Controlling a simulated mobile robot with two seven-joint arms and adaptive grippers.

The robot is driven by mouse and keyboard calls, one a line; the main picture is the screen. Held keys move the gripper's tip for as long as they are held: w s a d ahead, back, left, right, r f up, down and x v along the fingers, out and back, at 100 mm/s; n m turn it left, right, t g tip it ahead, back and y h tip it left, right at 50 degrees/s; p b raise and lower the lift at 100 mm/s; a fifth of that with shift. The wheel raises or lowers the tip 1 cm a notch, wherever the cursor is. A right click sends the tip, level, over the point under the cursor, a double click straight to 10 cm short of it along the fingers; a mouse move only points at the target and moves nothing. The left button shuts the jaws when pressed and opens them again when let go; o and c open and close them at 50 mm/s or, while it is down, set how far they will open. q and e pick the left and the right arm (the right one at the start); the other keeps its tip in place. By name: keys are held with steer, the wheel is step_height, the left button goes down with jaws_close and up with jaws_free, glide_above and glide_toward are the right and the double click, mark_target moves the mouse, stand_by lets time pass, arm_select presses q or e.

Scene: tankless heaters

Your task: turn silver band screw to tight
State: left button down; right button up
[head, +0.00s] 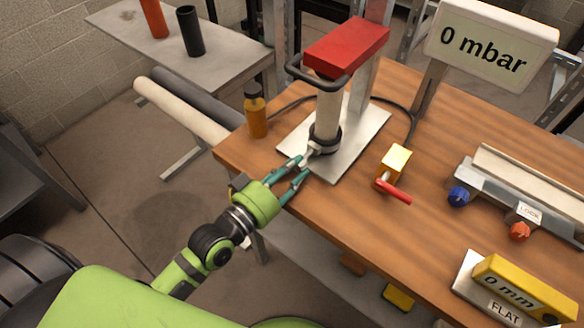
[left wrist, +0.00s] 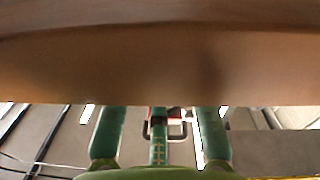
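A pale upright cylinder (head: 328,108) stands on a light metal plate (head: 345,158), with a red block (head: 346,46) and a dark handle on top. A dark band (head: 325,139) circles its foot. A small silver piece (head: 312,152) sticks out from the band toward my gripper; it may be the band's screw. My left gripper (head: 303,170) is open, its teal fingers apart at the plate's near left corner, just short of the silver piece. In the left wrist view the fingers (left wrist: 160,125) are spread with nothing clearly between them. My right gripper is not in view.
A small yellow valve box (head: 396,160) with a red lever stands right of the plate. An amber bottle (head: 256,112) stands at left. A "0 mbar" display (head: 490,42) is behind. A rail with blue and red knobs (head: 518,232) and a yellow gauge (head: 522,288) are at right.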

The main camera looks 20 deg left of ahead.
arm_select(q)
steer(key=shift+m+p, duration=0.5)
steer(key=shift+p, duration=0.2)
steer(key=shift+f, duration=0.1)
steer(key=c, duration=1)
jaws_free()
steer(key=shift+o, duration=0.2)
step_height(320, 180, up, 10)
